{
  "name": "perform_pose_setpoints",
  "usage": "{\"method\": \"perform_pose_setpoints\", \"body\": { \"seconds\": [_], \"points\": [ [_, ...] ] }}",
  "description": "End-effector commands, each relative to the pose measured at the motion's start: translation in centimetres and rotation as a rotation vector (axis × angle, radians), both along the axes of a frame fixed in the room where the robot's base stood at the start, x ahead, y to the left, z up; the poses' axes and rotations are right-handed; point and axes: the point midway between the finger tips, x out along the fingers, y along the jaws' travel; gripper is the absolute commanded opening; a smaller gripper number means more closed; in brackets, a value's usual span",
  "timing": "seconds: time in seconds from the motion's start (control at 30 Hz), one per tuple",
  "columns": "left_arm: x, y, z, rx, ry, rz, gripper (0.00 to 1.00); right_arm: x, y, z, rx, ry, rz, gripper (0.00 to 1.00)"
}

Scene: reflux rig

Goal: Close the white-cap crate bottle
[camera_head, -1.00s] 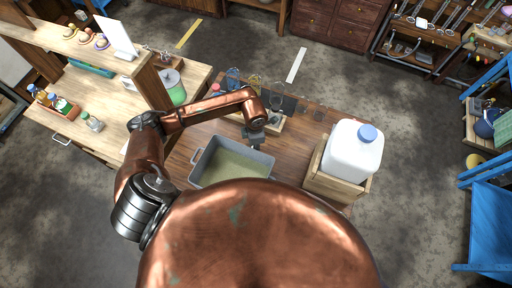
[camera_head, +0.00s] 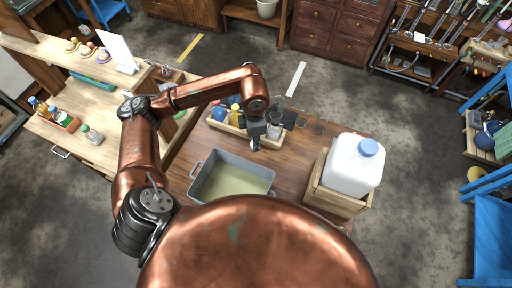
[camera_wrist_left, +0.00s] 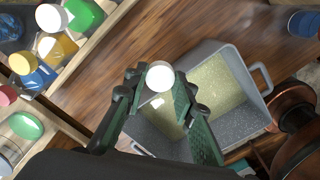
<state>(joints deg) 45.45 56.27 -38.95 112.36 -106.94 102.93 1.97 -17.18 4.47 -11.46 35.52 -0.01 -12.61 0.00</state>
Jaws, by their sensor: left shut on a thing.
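My left gripper (camera_head: 255,143) points down beside the front right part of the wooden bottle crate (camera_head: 226,127). In the left wrist view the gripper (camera_wrist_left: 160,90) is shut on a round white cap (camera_wrist_left: 160,76) between its fingertips. Whether a clear bottle hangs under this cap I cannot tell. The crate also shows at the upper left of the wrist view, with several capped bottles. One white-topped bottle (camera_wrist_left: 50,17) stands there beside a green one (camera_wrist_left: 83,15). My right gripper is not in view.
A grey basin (camera_head: 232,178) with pale yellowish contents stands just in front of the gripper; it fills the right of the wrist view. A large white jug (camera_head: 352,165) with a blue cap sits in a wooden box at the right. Bare tabletop lies between them.

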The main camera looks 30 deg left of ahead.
Motion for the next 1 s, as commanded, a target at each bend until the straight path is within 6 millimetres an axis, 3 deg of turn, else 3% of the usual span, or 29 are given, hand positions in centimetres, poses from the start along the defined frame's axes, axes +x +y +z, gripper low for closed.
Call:
{"method": "perform_pose_setpoints", "body": {
  "seconds": [0.23, 0.73, 0.87, 1.0],
  "points": [
    [0.0, 0.0, 1.5, -0.001, -0.001, -0.001, 0.16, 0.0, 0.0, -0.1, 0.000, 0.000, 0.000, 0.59],
    [0.0, 0.0, 1.6, 0.000, 0.000, -0.018, 0.16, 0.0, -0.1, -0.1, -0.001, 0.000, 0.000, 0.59],
    [-0.1, 0.0, 1.7, 0.001, -0.001, -0.118, 0.16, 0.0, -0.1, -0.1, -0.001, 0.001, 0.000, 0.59],
    [-0.2, -0.1, 1.8, 0.002, -0.002, -0.333, 0.16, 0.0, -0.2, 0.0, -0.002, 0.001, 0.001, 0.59]
  ]
}}
